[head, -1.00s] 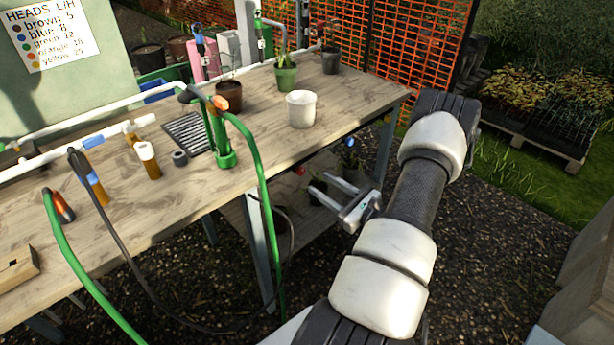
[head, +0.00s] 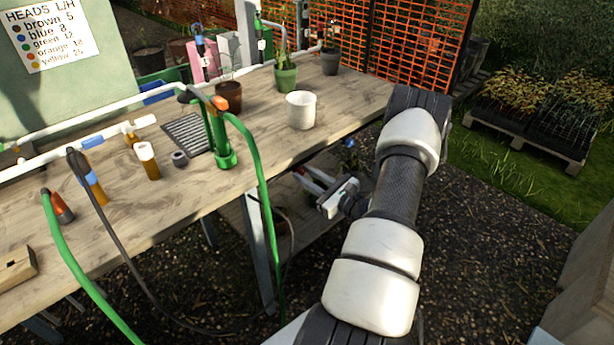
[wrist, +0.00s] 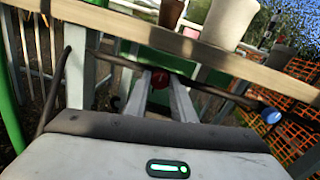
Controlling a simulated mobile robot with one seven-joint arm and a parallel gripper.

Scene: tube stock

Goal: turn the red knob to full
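The red knob (wrist: 160,78) shows in the wrist view under the bench edge, between the tips of my two fingers. In the head view only a bit of red shows by the fingertips, mostly hidden. My gripper (head: 308,174) reaches in below the bench top from the right. In the wrist view its fingers (wrist: 161,82) are apart, one on each side of the knob. I cannot tell whether they touch it. A blue knob (wrist: 271,116) sits to the right on the same dark pipe, and also shows in the head view (head: 349,143).
The wooden bench top (head: 345,100) runs just above my gripper. A bench leg (head: 262,250) and a green hose (head: 268,210) stand to the left. A white pot (head: 301,110) stands on the bench. Open gravel (head: 480,240) lies to the right of my arm.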

